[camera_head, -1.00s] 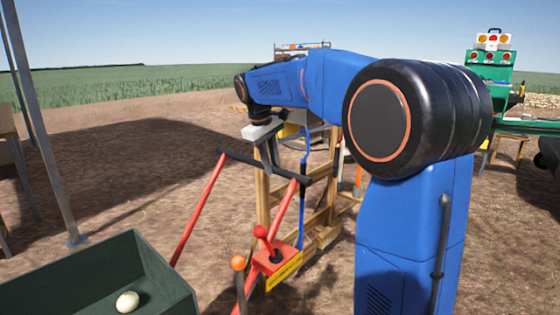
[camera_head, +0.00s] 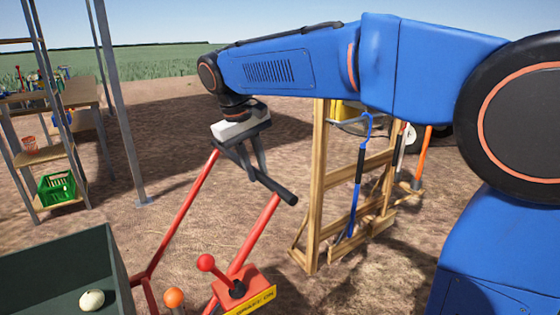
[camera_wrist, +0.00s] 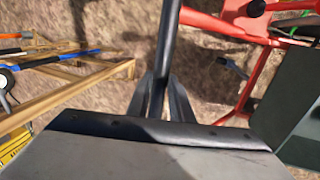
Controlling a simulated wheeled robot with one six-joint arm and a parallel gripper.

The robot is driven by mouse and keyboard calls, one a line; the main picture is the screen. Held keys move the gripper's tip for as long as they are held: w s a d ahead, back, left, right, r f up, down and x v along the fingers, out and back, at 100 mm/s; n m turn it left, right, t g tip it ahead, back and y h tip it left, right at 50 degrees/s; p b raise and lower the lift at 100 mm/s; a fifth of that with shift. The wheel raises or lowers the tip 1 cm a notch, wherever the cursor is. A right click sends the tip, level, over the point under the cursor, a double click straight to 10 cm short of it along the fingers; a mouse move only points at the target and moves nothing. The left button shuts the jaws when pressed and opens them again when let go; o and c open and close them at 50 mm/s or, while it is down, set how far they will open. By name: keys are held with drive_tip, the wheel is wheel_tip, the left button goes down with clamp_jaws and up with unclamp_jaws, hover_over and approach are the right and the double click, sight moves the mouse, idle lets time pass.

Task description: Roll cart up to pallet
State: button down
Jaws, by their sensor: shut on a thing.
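The cart shows as a red tubular frame (camera_head: 185,222) with a black crossbar handle (camera_head: 270,184) in the head view. My gripper (camera_head: 256,172) is shut on the black handle, its fingers reaching down around the bar. In the wrist view my gripper (camera_wrist: 164,100) has the dark handle bar (camera_wrist: 170,45) running between its fingers. The red cart frame (camera_wrist: 225,22) shows at the upper right there. The cart's wheels and lower part are hidden or out of frame. I cannot make out a pallet in either view.
A wooden rack (camera_head: 316,190) with long-handled tools stands just right of the handle. A dark green bin (camera_head: 118,262) holding an onion (camera_head: 92,300) is at lower left, near a red lever box (camera_head: 240,285). Metal posts (camera_head: 120,110) and shelves with a green crate (camera_head: 57,187) stand left.

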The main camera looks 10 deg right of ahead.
drive_tip(key=s+a, duration=0.2)
drive_tip(key=a, duration=0.4)
drive_tip(key=shift+s+a, duration=0.35)
drive_tip(key=c, duration=1.6)
unclamp_jaws()
drive_tip(key=shift+a, duration=0.15)
drive_tip(key=v, duration=1.7)
drive_tip(key=shift+r, duration=0.2)
